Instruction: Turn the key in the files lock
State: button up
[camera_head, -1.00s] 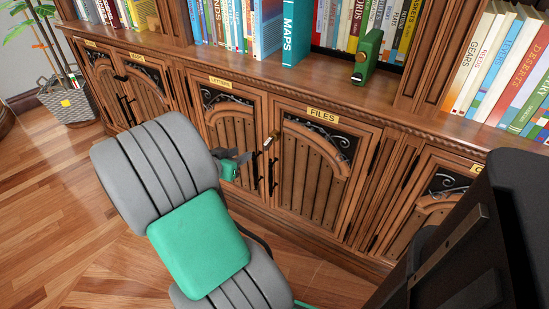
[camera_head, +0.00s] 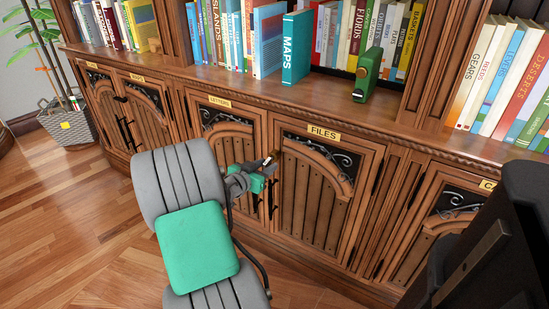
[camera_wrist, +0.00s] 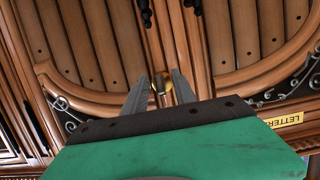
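The files door (camera_head: 312,195) is a wooden cabinet door under the brass FILES label (camera_head: 324,132), and it is shut. The lock (camera_wrist: 168,86) is a small brass disc near the door edge, with the dark key (camera_wrist: 159,88) standing out from it. My gripper (camera_head: 266,163) is at the lock in the head view. In the wrist view my gripper (camera_wrist: 161,84) is open, with one finger on each side of the key and a gap visible. Contact with the key cannot be told. The gripper mostly hides the lock in the head view.
The letters door (camera_head: 228,140) adjoins on the left, with dark vertical handles near the seam. A shelf ledge above holds books, a teal MAPS book (camera_head: 296,47) and a green object (camera_head: 368,76). A potted plant (camera_head: 68,122) stands at far left. Wood floor is clear at left.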

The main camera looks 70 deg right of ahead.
jog(key=shift+c, duration=0.5)
dwell(0.3)
grip_shut()
dwell(0.4)
